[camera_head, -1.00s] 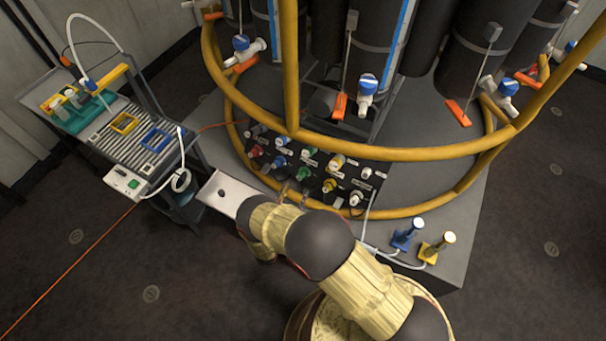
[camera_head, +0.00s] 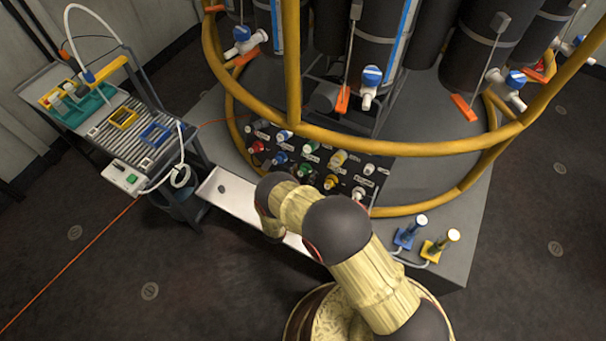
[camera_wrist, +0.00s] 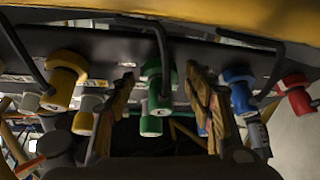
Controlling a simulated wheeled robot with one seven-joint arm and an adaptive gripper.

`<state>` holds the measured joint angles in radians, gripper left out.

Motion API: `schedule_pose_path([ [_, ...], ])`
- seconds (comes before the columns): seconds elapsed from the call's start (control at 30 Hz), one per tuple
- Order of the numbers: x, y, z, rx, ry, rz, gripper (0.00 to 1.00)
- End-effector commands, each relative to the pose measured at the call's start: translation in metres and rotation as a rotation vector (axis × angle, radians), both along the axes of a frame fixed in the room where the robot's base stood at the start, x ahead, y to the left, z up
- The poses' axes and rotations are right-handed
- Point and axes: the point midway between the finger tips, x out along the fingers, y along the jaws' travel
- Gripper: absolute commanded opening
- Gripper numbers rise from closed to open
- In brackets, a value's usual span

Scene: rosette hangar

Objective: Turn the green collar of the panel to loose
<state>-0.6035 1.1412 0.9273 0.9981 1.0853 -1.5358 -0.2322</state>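The panel (camera_head: 383,163) carries coloured collars in two rows at the foot of the yellow-railed frame. A green collar (camera_head: 311,147) shows in the far row and a second green part (camera_head: 304,170) nearer me, partly behind my arm. In the wrist view a green collar (camera_wrist: 153,72) hangs under a dark hose, with another green cylinder (camera_wrist: 151,125) below it. My gripper (camera_wrist: 160,76) is open, one finger on each side of the green parts, with visible gaps. I cannot tell the collar's turn position. My arm hides the gripper in the head view.
In the wrist view, yellow (camera_wrist: 63,85) and blue (camera_wrist: 240,92) collars flank the fingers closely, with red (camera_wrist: 297,92) farther right. The yellow rail (camera_head: 400,152) crosses above the panel. Blue (camera_head: 410,233) and yellow (camera_head: 440,247) stands sit to the right. A cart (camera_head: 130,145) stands left.

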Motion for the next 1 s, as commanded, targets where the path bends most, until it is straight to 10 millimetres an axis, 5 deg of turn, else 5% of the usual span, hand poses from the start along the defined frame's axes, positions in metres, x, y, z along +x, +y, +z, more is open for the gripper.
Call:
schedule_pose_path([
  [0.67,-0.0002,0.0002,-0.0002,0.000,0.000,0.000,0.12],
  [1.0,-0.0006,-0.0012,0.0004,-0.036,0.025,0.026,0.12],
])
